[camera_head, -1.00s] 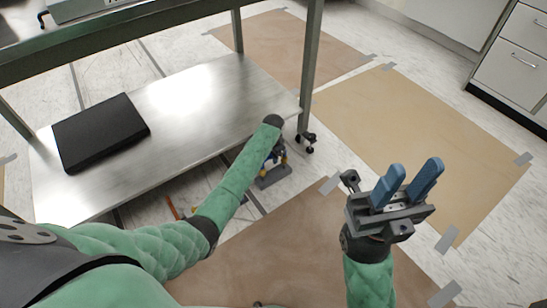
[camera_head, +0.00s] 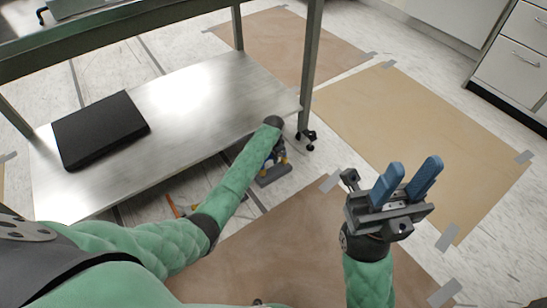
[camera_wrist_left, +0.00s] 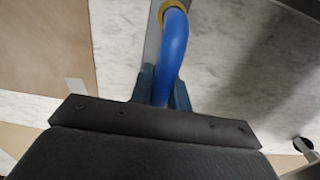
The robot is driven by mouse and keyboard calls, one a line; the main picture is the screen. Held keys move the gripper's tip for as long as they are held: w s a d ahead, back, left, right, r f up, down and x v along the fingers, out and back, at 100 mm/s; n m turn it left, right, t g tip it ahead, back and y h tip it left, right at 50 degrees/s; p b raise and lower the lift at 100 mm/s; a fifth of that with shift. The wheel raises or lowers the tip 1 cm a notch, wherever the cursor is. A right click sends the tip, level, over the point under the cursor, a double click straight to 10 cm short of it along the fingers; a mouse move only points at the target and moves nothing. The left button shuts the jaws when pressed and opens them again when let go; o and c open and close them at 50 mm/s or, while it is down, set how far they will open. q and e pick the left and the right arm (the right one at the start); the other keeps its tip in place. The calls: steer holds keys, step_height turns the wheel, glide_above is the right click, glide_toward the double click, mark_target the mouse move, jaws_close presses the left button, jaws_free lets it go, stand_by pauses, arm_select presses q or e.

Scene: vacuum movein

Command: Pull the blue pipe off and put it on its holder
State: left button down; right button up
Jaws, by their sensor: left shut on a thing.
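The blue pipe (camera_wrist_left: 173,50) shows in the left wrist view as a curved tube. Its far end meets a yellow ring (camera_wrist_left: 172,8) at the top. My left gripper (camera_wrist_left: 162,82) has its two blue fingers on either side of the pipe, shut on it. In the head view my left arm reaches down beside the low shelf, and its wrist hides most of the gripper and pipe. My right gripper (camera_head: 413,172) is open and empty, fingers pointing up. I cannot make out the pipe's holder.
A grey block (camera_head: 274,175) lies on the floor below my left gripper. A metal shelf (camera_head: 205,105) with a black flat case (camera_head: 100,130) is at left. A table leg (camera_head: 309,75) on a caster stands close by. Brown floor sheets (camera_head: 425,140) lie clear at right.

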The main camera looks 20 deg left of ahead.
arm_select(q)
steer(key=shift+r+p, duration=0.1)
steer(key=shift+p, duration=0.5)
stand_by(0.6)
steer(key=shift+p, duration=0.45)
steer(key=shift+f, duration=0.25)
steer(key=shift+f, duration=0.6)
stand_by(0.6)
steer(key=shift+f, duration=0.45)
